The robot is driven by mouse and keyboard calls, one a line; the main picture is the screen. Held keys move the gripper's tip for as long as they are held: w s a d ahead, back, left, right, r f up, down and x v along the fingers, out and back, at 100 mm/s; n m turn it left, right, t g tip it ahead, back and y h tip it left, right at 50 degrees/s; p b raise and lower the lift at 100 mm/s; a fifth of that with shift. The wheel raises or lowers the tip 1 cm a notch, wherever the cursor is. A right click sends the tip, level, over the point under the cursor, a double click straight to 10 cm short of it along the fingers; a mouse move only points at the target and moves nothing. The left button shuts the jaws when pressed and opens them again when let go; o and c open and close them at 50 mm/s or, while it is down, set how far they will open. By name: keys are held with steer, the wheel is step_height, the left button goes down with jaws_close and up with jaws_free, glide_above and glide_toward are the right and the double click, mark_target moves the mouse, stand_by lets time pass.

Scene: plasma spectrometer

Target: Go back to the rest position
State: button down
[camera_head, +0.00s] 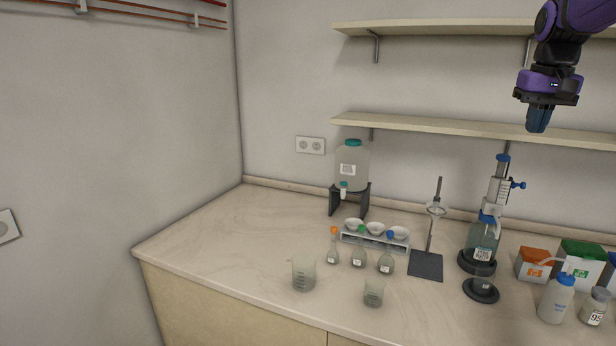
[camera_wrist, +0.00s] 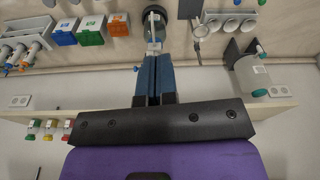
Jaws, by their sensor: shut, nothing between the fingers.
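My gripper (camera_head: 537,121) hangs at the upper right of the head view, fingers pointing down, in front of the shelves and high above the counter. Its blue fingers are together and hold nothing. In the wrist view the closed fingers (camera_wrist: 153,78) stand in the middle, with the dispenser bottle showing just beyond their tips. My gripper touches nothing on the counter.
The counter (camera_head: 215,235) holds a dispenser bottle (camera_head: 483,238), a jug on a stand (camera_head: 352,165), several flasks, two beakers (camera_head: 304,273), a funnel stand (camera_head: 426,264) and boxes (camera_head: 535,264). Two shelves (camera_head: 450,126) run along the wall. The counter's left part is clear.

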steer(key=s+a+f+n+t, duration=0.2)
steer(key=s+a, duration=0.9)
steer(key=s, duration=0.2)
steer(key=s+a+f+t, duration=0.1)
steer(key=s+a+f, duration=0.1)
steer(key=s+f, duration=0.2)
steer(key=s+a+f+n, duration=0.1)
steer(key=s+a+f, duration=0.2)
steer(key=s, duration=0.5)
steer(key=shift+s+a+f+n+t, duration=0.3)
steer(key=shift+s+f+t, duration=0.05)
steer(key=shift+s+t, duration=0.05)
